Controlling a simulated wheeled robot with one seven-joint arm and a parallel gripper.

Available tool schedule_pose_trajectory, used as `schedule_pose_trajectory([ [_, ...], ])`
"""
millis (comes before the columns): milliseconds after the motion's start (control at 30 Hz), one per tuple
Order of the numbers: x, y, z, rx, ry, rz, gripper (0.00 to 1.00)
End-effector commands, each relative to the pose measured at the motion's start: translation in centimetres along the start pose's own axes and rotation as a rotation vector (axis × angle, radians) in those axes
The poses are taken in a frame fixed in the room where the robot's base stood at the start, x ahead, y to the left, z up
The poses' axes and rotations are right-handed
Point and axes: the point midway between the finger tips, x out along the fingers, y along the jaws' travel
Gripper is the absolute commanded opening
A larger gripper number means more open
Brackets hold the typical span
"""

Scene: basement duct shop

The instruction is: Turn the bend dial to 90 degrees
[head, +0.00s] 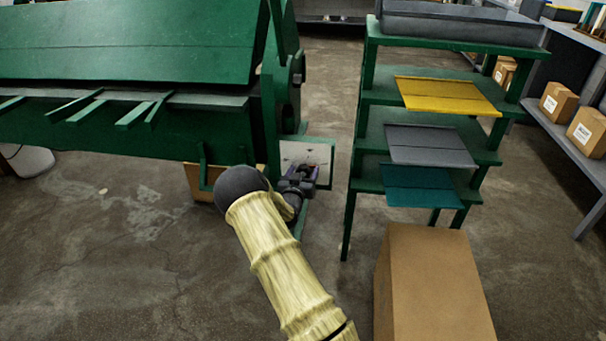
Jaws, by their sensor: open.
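A large green bending machine (150,50) fills the upper left. At its right end, low down, is a small pale panel (318,152) with a green edge; it may carry the bend dial. The dial itself cannot be made out; my arm and gripper cover much of the panel. My gripper (312,172) is dark and small in the picture, in front of the panel's lower part. It is open. Whether its fingers are around or touching anything cannot be told.
A green stepped rack (435,130) holds yellow (448,95), grey (430,145) and teal (420,186) sheets to the right. A large cardboard box (430,285) stands in front. Another box (196,180) sits left of my arm. The floor at lower left is clear.

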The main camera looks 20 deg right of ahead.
Motion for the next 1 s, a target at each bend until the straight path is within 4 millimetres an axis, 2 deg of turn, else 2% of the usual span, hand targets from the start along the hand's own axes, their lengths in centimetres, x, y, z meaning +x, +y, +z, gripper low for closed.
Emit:
schedule_pose_trajectory([
  [67, -0.02, -0.01, -0.01, 0.0, 0.0, 0.0, 0.66],
  [300, -0.04, -0.01, -0.01, 0.0, 0.0, 0.0, 0.22],
  [667, -0.07, -0.02, -0.01, -0.032, 0.003, 0.001, 0.22],
  [1000, -0.08, -0.06, 0.02, -0.205, 0.019, 0.002, 0.22],
])
